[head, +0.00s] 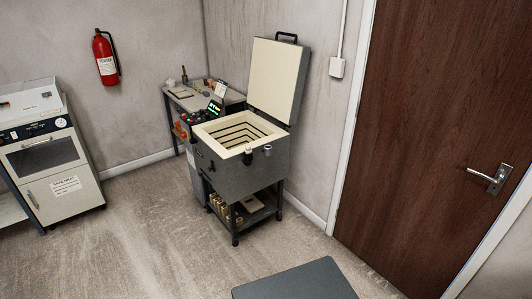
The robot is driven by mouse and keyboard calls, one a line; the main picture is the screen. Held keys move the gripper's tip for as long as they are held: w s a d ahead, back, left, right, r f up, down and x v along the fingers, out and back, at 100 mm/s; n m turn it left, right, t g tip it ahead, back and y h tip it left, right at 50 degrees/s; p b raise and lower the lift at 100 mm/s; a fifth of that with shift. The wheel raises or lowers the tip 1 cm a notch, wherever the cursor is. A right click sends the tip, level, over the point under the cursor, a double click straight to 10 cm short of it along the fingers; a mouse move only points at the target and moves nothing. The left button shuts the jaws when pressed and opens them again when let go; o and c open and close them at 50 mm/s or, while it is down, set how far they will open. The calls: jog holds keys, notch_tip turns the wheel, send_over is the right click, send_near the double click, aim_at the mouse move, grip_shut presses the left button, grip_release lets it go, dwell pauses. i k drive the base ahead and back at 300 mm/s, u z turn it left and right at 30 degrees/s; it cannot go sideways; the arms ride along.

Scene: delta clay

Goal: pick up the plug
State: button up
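I cannot make out a plug for certain. A small dark-and-pale piece (248,155) is at the front rim of the open grey kiln (245,177), and another small pale piece (267,150) is at its right front corner. Either may be a plug, but both are too small to tell. Several small tan pieces (226,212) stand on the shelf under the kiln. My gripper is not in view.
The kiln's lid (275,80) stands raised. A worktable (190,97) with small items is behind it on the left. A white oven-like cabinet (55,165) stands far left. A brown door (450,120) is closed at right.

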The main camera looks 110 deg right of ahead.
aim_at(248, 147)
jog(key=z, duration=3.65)
